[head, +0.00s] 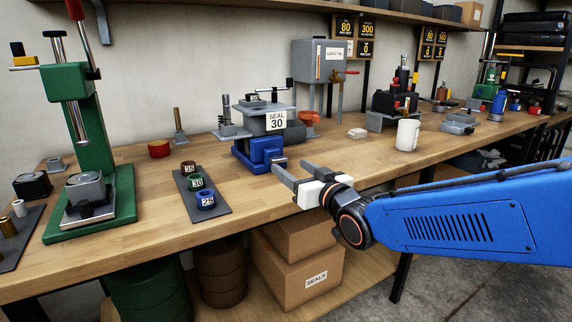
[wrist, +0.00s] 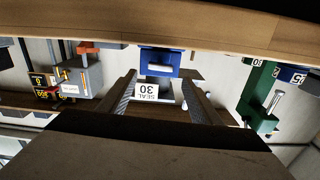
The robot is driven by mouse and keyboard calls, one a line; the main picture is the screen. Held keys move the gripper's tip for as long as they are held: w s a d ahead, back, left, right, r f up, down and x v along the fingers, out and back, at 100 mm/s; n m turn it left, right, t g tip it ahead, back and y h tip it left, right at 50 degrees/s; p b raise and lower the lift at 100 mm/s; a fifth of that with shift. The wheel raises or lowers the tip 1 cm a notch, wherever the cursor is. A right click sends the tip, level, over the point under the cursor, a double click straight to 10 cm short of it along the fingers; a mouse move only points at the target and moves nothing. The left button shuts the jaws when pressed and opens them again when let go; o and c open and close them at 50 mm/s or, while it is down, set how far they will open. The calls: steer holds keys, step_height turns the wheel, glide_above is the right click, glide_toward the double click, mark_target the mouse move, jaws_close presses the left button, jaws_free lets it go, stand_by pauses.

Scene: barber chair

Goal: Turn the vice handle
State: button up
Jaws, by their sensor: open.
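The blue vice (head: 261,152) stands at the bench's front edge, with a grey block labelled "SEAL 30" (head: 275,121) above it. A short pale bar, which looks like the vice handle (head: 279,161), sits on its front face. In the wrist view the blue vice face (wrist: 160,55) and pale handle bar (wrist: 159,68) show upside down between the fingers. My gripper (head: 291,168) is open and empty, in front of the vice and close to the handle. Whether a finger touches the handle cannot be told. A dark-knobbed lever (head: 288,83) shows above the block.
A white mug (head: 407,135) and a pale small block (head: 357,133) stand to the right. Cardboard boxes (head: 295,270) sit below the bench's front edge.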

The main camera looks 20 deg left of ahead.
steer(key=v, duration=1.1)
steer(key=shift+d, duration=0.1)
steer(key=w+d+f+m+h, duration=0.1)
steer(key=d+f+m+h, duration=0.3)
steer(key=d, duration=0.8)
steer(key=d+f+m+h, duration=0.1)
steer(key=d+f+h, duration=0.4)
steer(key=d, duration=0.8)
steer(key=s+d+f+m+g+h, duration=0.2)
steer(key=s+d+f+g, duration=0.1)
steer(key=s+d, duration=0.5)
steer(key=s+d+f+m+g+h, duration=0.2)
steer(key=s+d+f+g, duration=0.2)
steer(key=s+d, duration=0.4)
steer(key=s+f, duration=0.1)
steer(key=s, duration=0.2)
steer(key=shift+d+f+h, duration=0.25)
steer(key=shift+f+h, duration=0.05)
steer(key=shift+f, duration=0.1)
